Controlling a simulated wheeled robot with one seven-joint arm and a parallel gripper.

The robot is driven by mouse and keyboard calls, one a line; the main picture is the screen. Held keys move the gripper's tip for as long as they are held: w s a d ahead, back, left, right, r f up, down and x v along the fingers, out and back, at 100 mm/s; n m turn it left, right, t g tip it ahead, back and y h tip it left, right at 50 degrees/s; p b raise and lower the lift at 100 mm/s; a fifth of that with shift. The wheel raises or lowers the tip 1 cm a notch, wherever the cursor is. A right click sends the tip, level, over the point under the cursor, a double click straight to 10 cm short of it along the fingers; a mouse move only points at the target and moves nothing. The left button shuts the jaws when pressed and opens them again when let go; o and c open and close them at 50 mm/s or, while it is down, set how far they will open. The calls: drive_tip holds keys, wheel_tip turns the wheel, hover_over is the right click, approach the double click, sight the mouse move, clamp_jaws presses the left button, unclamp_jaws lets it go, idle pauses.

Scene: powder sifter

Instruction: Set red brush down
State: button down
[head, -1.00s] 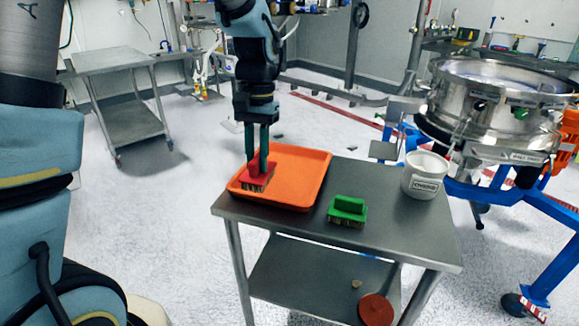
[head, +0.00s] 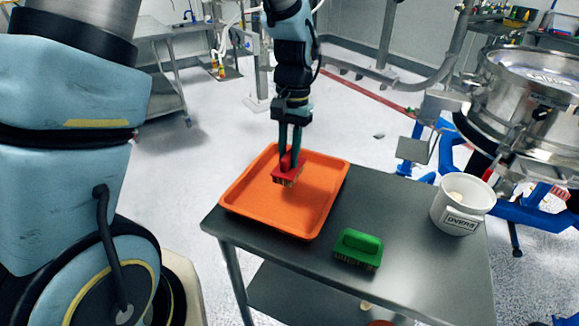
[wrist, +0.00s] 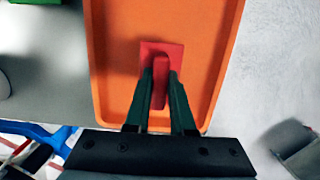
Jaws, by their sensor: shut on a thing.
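The red brush (head: 286,176) is in my gripper (head: 290,158), bristles down, over the orange tray (head: 262,213). My gripper is shut on the brush's raised handle. In the wrist view the red brush (wrist: 161,60) lies between my two fingers (wrist: 160,90), inside the outline of the orange tray (wrist: 120,20). I cannot tell whether the bristles touch the tray floor. The tray lies on the metal cart top and is otherwise empty.
A green brush (head: 358,250) stands on the cart (head: 400,215) right of the tray. A white labelled tub (head: 462,204) is at the cart's right end. The steel sifter (head: 520,105) on its blue frame stands beyond it. The tray's front half is free.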

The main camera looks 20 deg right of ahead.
sight(289, 169)
drive_tip(key=shift+f+p, duration=0.4)
drive_tip(key=shift+f, duration=1.75)
drive_tip(key=shift+f, duration=0.1)
drive_tip(key=c, duration=0.8)
unclamp_jaws()
drive_tip(key=shift+o, duration=0.2)
drive_tip(key=r+b, duration=0.1)
drive_tip(key=r, duration=0.3)
drive_tip(key=d+r+b, duration=0.1)
drive_tip(key=r, duration=0.3)
drive_tip(key=w+r+b, duration=0.1)
drive_tip(key=r, duration=0.3)
drive_tip(key=shift+d+r, duration=0.1)
drive_tip(key=shift+d, duration=0.05)
drive_tip(key=a+f+n+t, duration=0.1)
drive_tip(key=a+n, duration=0.3)
drive_tip(key=a, duration=1)
drive_tip(key=a+f+n+t+h, duration=0.1)
drive_tip(key=a+f+n, duration=0.2)
drive_tip(key=a, duration=1.1)
drive_tip(key=shift+w+a+n+t, duration=0.25)
drive_tip(key=shift+a+n+t, duration=0.15)
drive_tip(key=shift+n, duration=0.1)
